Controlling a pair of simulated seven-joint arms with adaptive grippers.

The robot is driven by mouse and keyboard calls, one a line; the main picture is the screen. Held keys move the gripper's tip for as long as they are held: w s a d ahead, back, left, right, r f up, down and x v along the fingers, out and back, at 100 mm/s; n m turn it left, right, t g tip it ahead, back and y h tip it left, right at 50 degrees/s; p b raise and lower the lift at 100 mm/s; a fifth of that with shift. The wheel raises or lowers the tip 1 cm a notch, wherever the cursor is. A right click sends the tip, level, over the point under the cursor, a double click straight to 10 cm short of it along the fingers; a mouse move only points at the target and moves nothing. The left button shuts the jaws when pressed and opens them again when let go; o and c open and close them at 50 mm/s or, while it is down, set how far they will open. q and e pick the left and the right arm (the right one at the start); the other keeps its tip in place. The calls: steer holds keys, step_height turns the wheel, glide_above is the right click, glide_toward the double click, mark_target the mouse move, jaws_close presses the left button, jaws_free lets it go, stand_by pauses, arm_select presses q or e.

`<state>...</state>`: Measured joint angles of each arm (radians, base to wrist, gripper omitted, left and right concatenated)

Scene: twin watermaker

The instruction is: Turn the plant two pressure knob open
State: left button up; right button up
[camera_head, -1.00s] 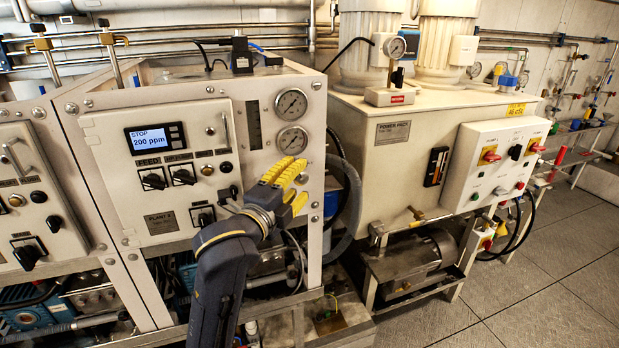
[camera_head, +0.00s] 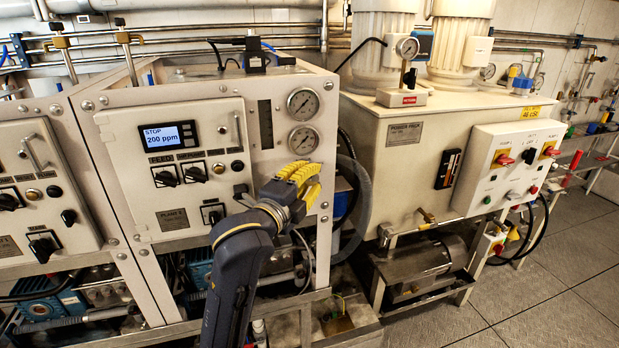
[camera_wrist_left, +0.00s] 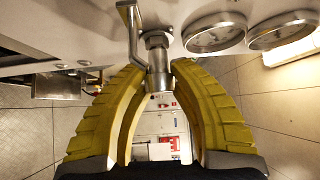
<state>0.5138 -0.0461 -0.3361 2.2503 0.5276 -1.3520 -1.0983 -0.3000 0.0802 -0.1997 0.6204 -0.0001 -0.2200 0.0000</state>
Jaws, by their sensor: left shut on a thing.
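The plant two panel (camera_head: 178,205) stands upright at left of centre, with its label, a display reading "STOP 200 ppm" and black knobs. My left gripper (camera_head: 305,180) is at the frame right of this panel, just below two round gauges. In the left wrist view, a metal pressure knob (camera_wrist_left: 157,62) with a bent lever arm (camera_wrist_left: 131,35) projects from the panel face. The left gripper's yellow fingers (camera_wrist_left: 158,74) are shut on it, one on each side. In the head view the fingers hide the knob. My right gripper is not in view.
The gauges (camera_head: 303,102) sit close above the left gripper. A hose loop (camera_head: 352,200) hangs to its right. The power pack tank (camera_head: 395,160) and its control box (camera_head: 510,165) stand further right. Open floor (camera_head: 560,290) lies at the lower right.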

arm_select(q)
jaws_close()
steer(key=shift+f+n, duration=0.1)
steer(key=shift+n, duration=0.2)
steer(key=shift+n+t, duration=0.8)
steer(key=shift+t, duration=0.1)
steer(key=shift+n+t, duration=1.6)
steer(key=shift+n, duration=0.5)
steer(key=shift+y, duration=0.3)
steer(key=o, duration=1)
jaws_free()
steer(key=shift+o, duration=0.2)
steer(key=v, duration=1.2)
steer(key=shift+f, duration=0.2)
